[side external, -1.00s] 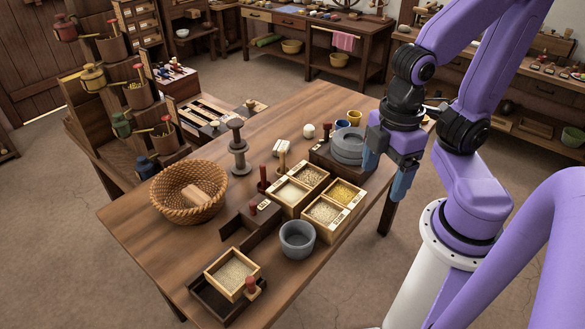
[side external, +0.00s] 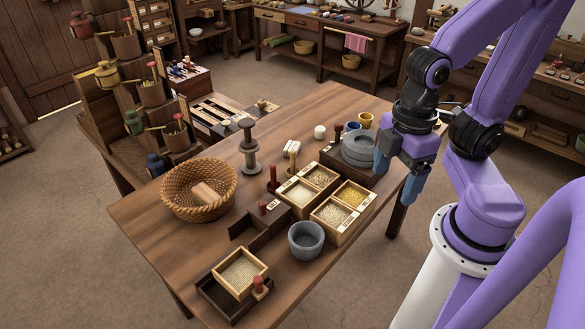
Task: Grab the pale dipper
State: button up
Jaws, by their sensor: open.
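A pale tan upright handle (side external: 292,163), which looks like the pale dipper, stands at the back left of the grain boxes on the wooden table. Its lower end is hidden behind the box rims, so I cannot see its bowl. A similar dipper with a dark red handle (side external: 272,178) stands just left of it. My gripper (side external: 398,176) is open and empty, fingers pointing down. In the picture it is well to the right of the pale handle, beside the grey round stone. Nothing is between its blue fingers.
Open grain boxes (side external: 325,214) fill the table's middle. The grey quern stone (side external: 360,148) lies between them and my gripper. The table's left front is bare.

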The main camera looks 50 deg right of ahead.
jog(key=c, duration=0.6)
jog(key=shift+a, duration=0.1)
